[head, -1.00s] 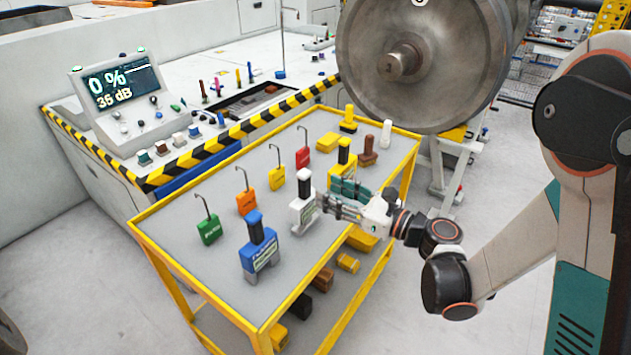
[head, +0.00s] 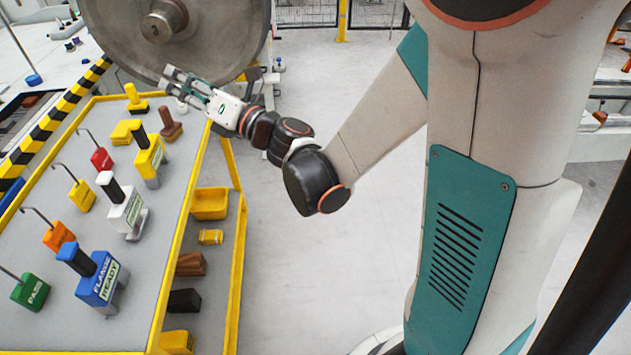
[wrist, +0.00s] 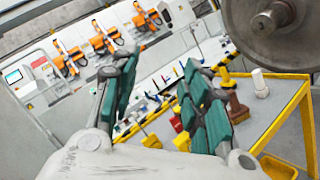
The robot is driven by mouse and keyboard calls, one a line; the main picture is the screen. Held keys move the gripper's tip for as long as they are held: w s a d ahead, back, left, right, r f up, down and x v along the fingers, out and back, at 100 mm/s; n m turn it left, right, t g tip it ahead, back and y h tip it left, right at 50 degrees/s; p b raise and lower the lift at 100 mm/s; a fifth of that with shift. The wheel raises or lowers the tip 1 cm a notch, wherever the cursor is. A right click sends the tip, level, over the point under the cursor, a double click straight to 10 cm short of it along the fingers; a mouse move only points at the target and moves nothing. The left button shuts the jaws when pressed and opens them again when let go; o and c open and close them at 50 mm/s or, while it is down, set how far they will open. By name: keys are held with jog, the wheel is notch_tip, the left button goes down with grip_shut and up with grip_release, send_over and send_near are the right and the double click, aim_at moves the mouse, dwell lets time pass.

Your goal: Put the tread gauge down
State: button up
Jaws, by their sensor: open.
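Three handled gauges stand upright on the grey top of the yellow-framed cart (head: 165,250). They are a white gauge (head: 122,210), a blue gauge (head: 98,280) marked FLANGE READY, and a yellow gauge (head: 150,158). I cannot read TREAD on any of them; the white one is the one my gripper was beside. My gripper (head: 170,80) is open and empty, above the cart's far end and in front of the big steel wheel (head: 205,35), apart from all gauges. In the wrist view my gripper's fingers (wrist: 160,65) are spread with nothing between them.
Hooked blocks in green (head: 30,290), orange (head: 58,236), yellow (head: 82,196) and red (head: 102,158) line the cart's left side. A brown stamp-like piece (head: 170,124) and a white cylinder (wrist: 260,82) stand near the far end. Open floor (head: 330,250) lies right of the cart.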

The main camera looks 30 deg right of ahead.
jog(key=d+r+m+t+h, duration=0.2)
jog(key=d+r+m+h, duration=0.2)
jog(key=d+m+h, duration=0.7)
jog(key=s+d+f+m+g+h, duration=0.25)
jog(key=s+d+m, duration=0.35)
jog(key=m, duration=0.6)
jog(key=s+f+m+g+y, duration=0.1)
jog(key=s+f+m+g, duration=0.3)
jog(key=s, duration=0.6)
jog(key=s+a+f+m+g+y, duration=0.1)
jog(key=s+f+m+g, duration=0.4)
jog(key=s, duration=0.5)
notch_tip(320, 180, down, 3)
jog(key=shift+a+f+m, duration=0.1)
jog(key=shift+a+m, duration=0.1)
jog(key=shift+m, duration=1)
jog(key=shift+g, duration=0.25)
jog(key=shift+o, duration=1.2)
